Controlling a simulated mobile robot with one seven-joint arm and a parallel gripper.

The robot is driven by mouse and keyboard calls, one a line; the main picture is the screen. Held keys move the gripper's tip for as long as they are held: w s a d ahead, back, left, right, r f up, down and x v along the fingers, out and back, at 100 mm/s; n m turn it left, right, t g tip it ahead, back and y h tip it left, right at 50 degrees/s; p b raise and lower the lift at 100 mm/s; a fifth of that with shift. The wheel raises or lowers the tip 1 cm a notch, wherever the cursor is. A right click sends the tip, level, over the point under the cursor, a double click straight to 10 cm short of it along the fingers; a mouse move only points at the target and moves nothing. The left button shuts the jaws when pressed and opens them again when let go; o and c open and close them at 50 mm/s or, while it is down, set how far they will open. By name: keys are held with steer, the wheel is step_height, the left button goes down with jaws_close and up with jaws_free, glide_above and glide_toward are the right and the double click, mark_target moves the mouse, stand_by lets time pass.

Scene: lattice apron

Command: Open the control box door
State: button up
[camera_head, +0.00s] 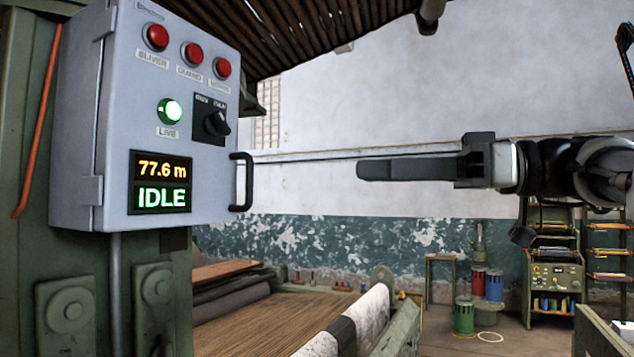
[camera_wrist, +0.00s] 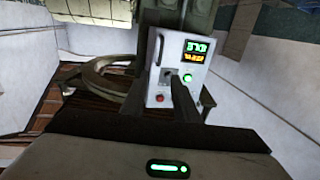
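The grey control box (camera_head: 178,110) hangs at the upper left of the head view. Its door is shut, with hinges on the left edge and a black bar handle (camera_head: 243,182) at the lower right. My gripper (camera_head: 362,170) is to the right of the handle, pointing left, apart from it and empty. In the head view its fingers overlap as one dark bar. The wrist view shows the control box (camera_wrist: 192,60) upside down, with the handle (camera_wrist: 158,50) at its left edge.
The door carries red buttons (camera_head: 192,54), a lit green lamp (camera_head: 170,111), a black rotary switch (camera_head: 212,122) and a display (camera_head: 160,183). Open air lies between handle and gripper.

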steer(key=w+a+p, duration=0.2)
steer(key=w+a, duration=0.1)
steer(key=a, duration=1.3)
steer(key=shift+a+p, duration=0.25)
steer(key=shift+p, duration=0.1)
steer(key=shift+w, duration=0.1)
jaws_close()
